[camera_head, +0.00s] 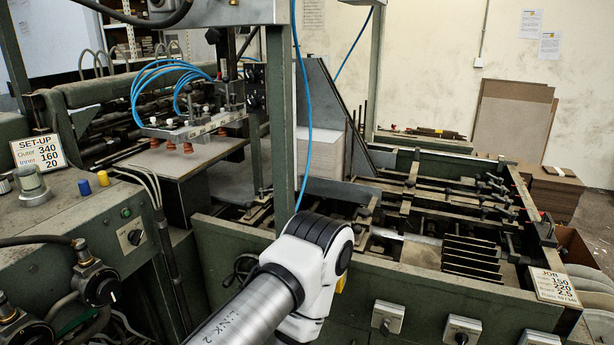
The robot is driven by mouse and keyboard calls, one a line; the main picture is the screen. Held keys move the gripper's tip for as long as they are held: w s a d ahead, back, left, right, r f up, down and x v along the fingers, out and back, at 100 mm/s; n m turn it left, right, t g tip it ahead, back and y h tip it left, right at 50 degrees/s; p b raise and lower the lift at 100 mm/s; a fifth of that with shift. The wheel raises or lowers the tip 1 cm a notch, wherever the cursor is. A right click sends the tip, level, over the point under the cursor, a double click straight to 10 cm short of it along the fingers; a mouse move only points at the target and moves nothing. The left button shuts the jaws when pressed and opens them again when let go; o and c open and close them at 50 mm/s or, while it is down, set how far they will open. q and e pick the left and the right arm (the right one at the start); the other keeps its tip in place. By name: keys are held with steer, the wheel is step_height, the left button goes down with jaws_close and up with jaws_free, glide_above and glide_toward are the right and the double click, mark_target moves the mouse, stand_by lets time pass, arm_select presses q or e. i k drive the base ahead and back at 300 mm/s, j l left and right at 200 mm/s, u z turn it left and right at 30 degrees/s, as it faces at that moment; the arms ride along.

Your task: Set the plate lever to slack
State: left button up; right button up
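I cannot tell which control is the plate lever, and no slack label is readable. Candidates are a grey plate with a dark knob (385,319) on the front panel, a similar one (462,331) to its right, and a third plate (539,339) cut by the bottom edge. A rotary switch (134,237) sits on the left cabinet's face, and a round black control (104,289) is at the lower left. One of my arms crosses the bottom middle, its white joint in front of the machine. Neither gripper shows.
A green post (281,120) rises just behind my arm. Blue hoses run to a suction bar (197,124) above a greyboard sheet (175,158). A SET-UP card (39,151) stands on the left cabinet and a JOB card (554,287) at the right. Stacked boards (546,190) lie behind.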

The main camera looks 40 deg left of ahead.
mark_target(261, 192)
steer(key=u, duration=1.35)
